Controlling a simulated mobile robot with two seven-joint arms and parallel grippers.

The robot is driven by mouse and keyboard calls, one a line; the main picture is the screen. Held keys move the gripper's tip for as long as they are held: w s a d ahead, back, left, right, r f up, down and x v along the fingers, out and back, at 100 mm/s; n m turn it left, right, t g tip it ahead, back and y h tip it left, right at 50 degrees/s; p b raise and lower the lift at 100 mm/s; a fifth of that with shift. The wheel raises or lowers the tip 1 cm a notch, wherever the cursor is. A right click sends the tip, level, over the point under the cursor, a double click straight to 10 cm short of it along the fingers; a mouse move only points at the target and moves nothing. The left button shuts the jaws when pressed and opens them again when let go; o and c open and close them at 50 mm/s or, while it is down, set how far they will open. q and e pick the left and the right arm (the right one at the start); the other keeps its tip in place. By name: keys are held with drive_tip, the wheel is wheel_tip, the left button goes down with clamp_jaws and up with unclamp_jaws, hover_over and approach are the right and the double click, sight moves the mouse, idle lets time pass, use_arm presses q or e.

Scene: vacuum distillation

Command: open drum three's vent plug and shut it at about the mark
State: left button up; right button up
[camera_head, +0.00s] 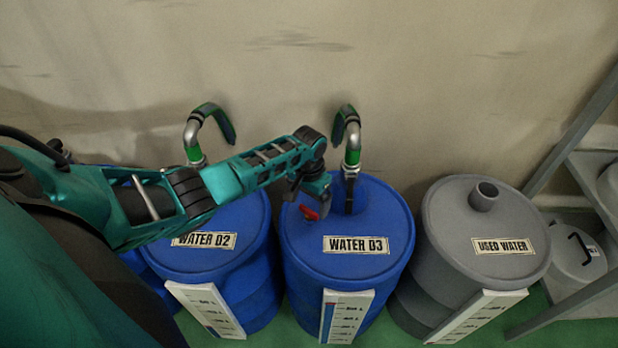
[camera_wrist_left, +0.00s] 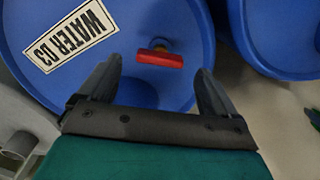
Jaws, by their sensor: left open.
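Drum three (camera_head: 345,262) is a blue drum labelled "WATER 03"; its top fills much of the left wrist view (camera_wrist_left: 170,95). Its vent plug (camera_head: 309,212) has a red handle and sits on the drum's top, left of centre. The plug's red bar also shows in the left wrist view (camera_wrist_left: 160,58). My left gripper (camera_head: 312,198) is over the drum's top by the plug. In the wrist view its two fingers (camera_wrist_left: 158,70) are apart, with the red bar just beyond and between the tips, touching neither.
A bent pipe (camera_head: 352,150) with a green band rises behind drum three. Blue drum "WATER 02" (camera_head: 207,262) stands left, partly under my arm, with another pipe (camera_head: 194,140) behind it. A grey "USED WATER" drum (camera_head: 450,232) and grey rack (camera_head: 597,165) stand right.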

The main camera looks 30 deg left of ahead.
sight(309, 210)
use_arm(q)
wheel_tip(309, 210, up, 10)
drive_tip(key=p, duration=0.2)
idle(0.4)
